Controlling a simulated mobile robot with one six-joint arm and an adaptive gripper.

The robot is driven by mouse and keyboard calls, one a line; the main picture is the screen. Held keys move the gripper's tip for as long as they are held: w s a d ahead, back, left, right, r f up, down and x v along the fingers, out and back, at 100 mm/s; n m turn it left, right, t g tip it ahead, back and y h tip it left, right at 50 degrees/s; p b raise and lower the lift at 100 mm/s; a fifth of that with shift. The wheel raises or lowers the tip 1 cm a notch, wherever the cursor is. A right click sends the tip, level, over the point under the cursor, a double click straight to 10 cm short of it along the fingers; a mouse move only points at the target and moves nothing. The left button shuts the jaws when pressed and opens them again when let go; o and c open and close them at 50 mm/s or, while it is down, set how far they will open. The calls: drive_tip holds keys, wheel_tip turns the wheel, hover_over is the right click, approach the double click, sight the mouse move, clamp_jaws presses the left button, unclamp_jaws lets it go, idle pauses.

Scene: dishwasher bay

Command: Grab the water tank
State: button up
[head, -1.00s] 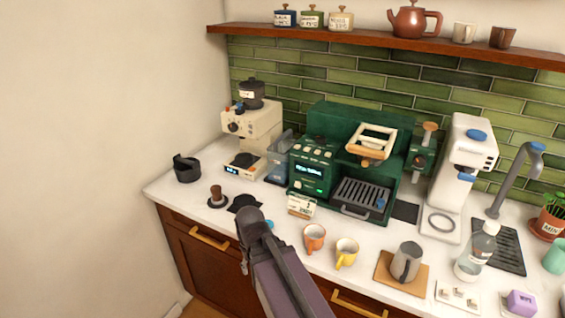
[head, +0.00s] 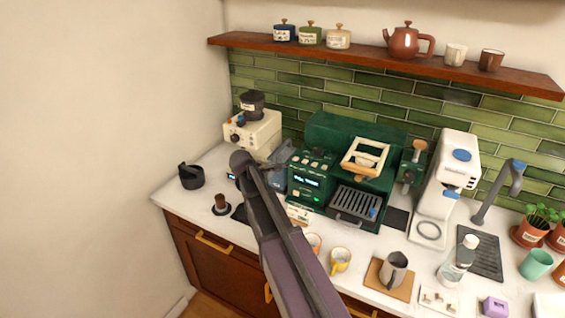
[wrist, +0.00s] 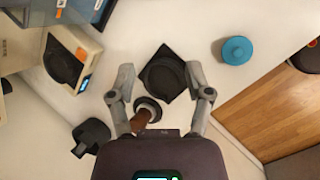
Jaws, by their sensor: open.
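The water tank (head: 281,176) is a translucent bluish-grey box at the left side of the green espresso machine (head: 322,160). My arm partly covers it in the head view. A bluish-grey translucent shape shows at the top left edge of the wrist view; I cannot tell for sure that it is the tank. My gripper (wrist: 160,98) is open and empty, pointing down over the counter. It is above the black mat (wrist: 164,77) and the tamper (wrist: 147,110), apart from the tank. The head view does not show its fingers.
The grinder (head: 254,130) and a scale (wrist: 68,62) stand left of the tank. A black knock box (head: 191,176) is further left. A blue round lid (wrist: 237,50) lies near the counter edge. A yellow cup (head: 340,259) and a pitcher (head: 394,270) stand in front.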

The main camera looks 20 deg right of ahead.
drive_tip(key=w+d+r+n+t+h+p, duration=0.1)
drive_tip(key=w+d+r+n+p, duration=0.2)
drive_tip(key=w+d+r+n, duration=0.1)
drive_tip(key=w+d+r+n+h+p, duration=0.2)
drive_tip(key=w+d+r+n+p, duration=0.2)
drive_tip(key=w+r+n, duration=0.3)
drive_tip(key=w+r, duration=0.1)
drive_tip(key=w, duration=0.3)
drive_tip(key=shift+r+t, duration=0.15)
drive_tip(key=shift+t, duration=0.25)
drive_tip(key=shift+b+x, duration=2.75)
drive_tip(key=shift+x, duration=1.5)
